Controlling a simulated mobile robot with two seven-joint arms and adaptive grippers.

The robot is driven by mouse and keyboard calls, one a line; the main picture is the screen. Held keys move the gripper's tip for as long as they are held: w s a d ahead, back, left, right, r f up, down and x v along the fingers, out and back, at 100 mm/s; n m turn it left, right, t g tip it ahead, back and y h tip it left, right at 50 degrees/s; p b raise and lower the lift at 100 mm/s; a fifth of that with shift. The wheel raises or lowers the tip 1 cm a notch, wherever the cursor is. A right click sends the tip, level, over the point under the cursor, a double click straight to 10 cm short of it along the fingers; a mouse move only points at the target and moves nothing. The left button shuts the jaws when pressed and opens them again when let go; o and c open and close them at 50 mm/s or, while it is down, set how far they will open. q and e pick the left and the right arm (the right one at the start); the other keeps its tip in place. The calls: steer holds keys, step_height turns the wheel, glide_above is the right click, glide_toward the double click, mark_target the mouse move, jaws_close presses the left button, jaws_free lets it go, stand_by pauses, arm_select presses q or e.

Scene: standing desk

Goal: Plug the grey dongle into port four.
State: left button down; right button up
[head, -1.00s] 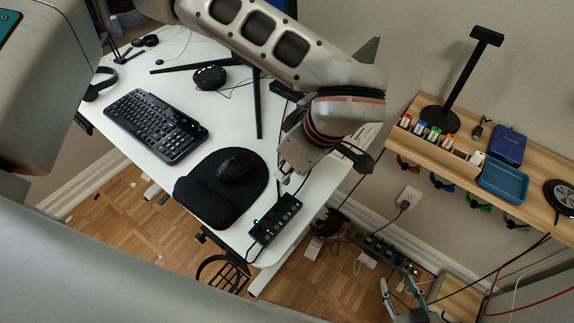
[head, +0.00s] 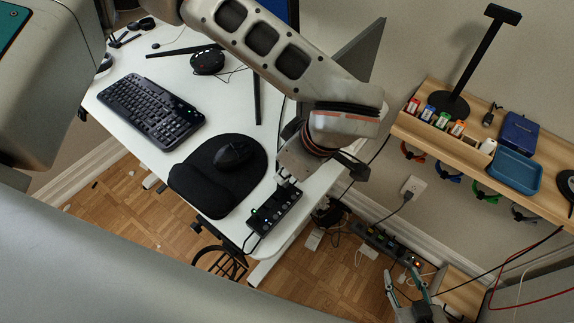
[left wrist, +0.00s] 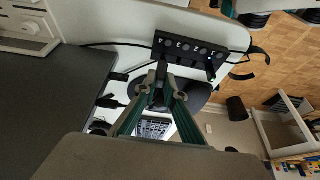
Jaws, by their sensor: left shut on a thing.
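A black hub (head: 273,211) with a row of ports lies near the desk's front right corner, with a small green light at its left end. It also shows in the left wrist view (left wrist: 190,48). My left gripper (head: 287,179) is just beyond the hub's far edge. In the left wrist view my left gripper (left wrist: 160,84) is shut on a small dark grey piece, apparently the grey dongle (left wrist: 160,70), whose tip points at the hub's edge. I cannot tell whether it touches a port, or which port it faces. My right gripper (head: 404,280) is open and empty, low at the right.
A black mouse (head: 234,154) rests on a mouse mat (head: 200,183) left of the hub, beside a keyboard (head: 150,110). A power strip (head: 385,243) and cables lie on the floor. A wooden shelf (head: 475,160) at right holds small coloured items and a blue tray (head: 515,169).

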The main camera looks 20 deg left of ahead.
steer(key=shift+s+a+f, duration=0.1)
steer(key=shift+s+f, duration=0.15)
steer(key=shift+s, duration=0.1)
arm_select(q)
steer(key=shift+p, duration=0.3)
arm_select(e)
steer(key=shift+w+r, duration=0.25)
steer(key=shift+r, duration=0.15)
stand_by(1.0)
arm_select(q)
steer(key=shift+f+b, duration=0.45)
steer(key=shift+f, duration=0.6)
arm_select(e)
steer(key=shift+s+f, duration=0.35)
steer(key=shift+f, duration=0.4)
arm_select(q)
steer(key=c, duration=2)
jaws_free()
steer(key=shift+c, duration=0.2)
steer(key=v, duration=1.2)
arm_select(e)
steer(key=shift+r, duration=0.15)
